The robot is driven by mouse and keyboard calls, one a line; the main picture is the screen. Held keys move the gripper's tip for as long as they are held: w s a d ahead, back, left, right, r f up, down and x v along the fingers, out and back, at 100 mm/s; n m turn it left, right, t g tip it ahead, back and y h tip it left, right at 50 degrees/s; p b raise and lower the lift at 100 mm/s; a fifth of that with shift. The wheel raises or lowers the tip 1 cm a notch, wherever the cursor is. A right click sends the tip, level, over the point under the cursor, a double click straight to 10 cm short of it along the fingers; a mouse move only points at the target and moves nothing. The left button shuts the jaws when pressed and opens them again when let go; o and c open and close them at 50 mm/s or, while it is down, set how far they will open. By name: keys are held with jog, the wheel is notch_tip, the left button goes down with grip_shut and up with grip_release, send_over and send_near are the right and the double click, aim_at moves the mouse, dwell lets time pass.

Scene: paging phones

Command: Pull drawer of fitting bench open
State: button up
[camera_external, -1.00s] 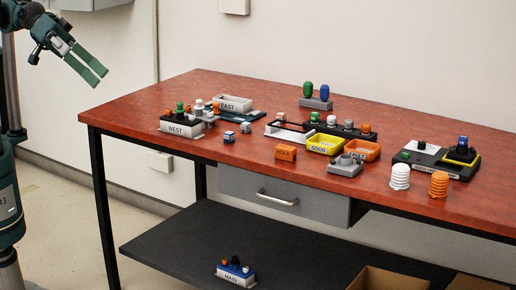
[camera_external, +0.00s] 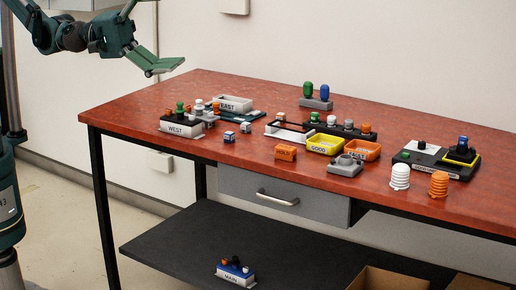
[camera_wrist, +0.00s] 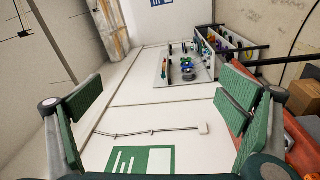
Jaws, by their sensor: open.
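The fitting bench (camera_external: 230,100) has a red-brown top on black legs. Its grey drawer (camera_external: 320,206) sits under the front edge, with a silver bar handle (camera_external: 277,198) on its face. The drawer looks shut. My gripper (camera_external: 165,68), with green fingers, is in the air above the bench's far left end, well up and left of the drawer. In the wrist view my gripper (camera_wrist: 160,110) shows its two green fingers wide apart with nothing between them. The wrist view faces a wall; a strip of the red bench top (camera_wrist: 235,113) shows at right, and the drawer handle cannot be made out.
Bins, small blocks and fittings crowd the bench top, among them the WEST box (camera_external: 181,127) and the orange HOLD block (camera_external: 286,152). A black lower shelf (camera_external: 190,240) holds the MAIN box (camera_external: 235,273) and cardboard boxes (camera_external: 390,279). The space before the drawer is clear.

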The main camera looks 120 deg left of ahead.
jog(key=w+a+f+n+y, duration=0.3)
jog(key=w+a+n+y, duration=0.4)
jog(key=w+a+n, duration=0.25)
jog(key=w+a+f+n+g+y, duration=0.2)
jog(key=a+f+n+y, duration=0.2)
jog(key=a+f+n, duration=0.15)
jog(key=w+a+f+n+g+y, duration=0.25)
jog(key=a+f+n, duration=0.2)
jog(key=f, duration=0.25)
jog(key=s+a+f+n+g+y, duration=0.15)
jog(key=a+f+n+g, duration=0.3)
jog(key=f, duration=0.45)
jog(key=s+a+f+n+g+y, duration=0.1)
jog(key=a+f+n+g+y, duration=0.15)
jog(key=f+n, duration=0.55)
jog(key=n+g+h+b, duration=0.1)
jog(key=n+g+h, duration=0.1)
jog(key=n+g, duration=0.45)
send_near(272, 200)
jog(key=a+m+g, duration=0.1)
jog(key=a+m, duration=0.1)
jog(key=a, duration=0.1)
jog(key=shift+w+f+n+y, duration=0.2)
jog(key=shift+w+n+y, duration=0.05)
jog(key=shift+w, duration=0.1)
jog(key=shift+a+b, duration=0.95)
jog(key=shift+a, duration=2.9)
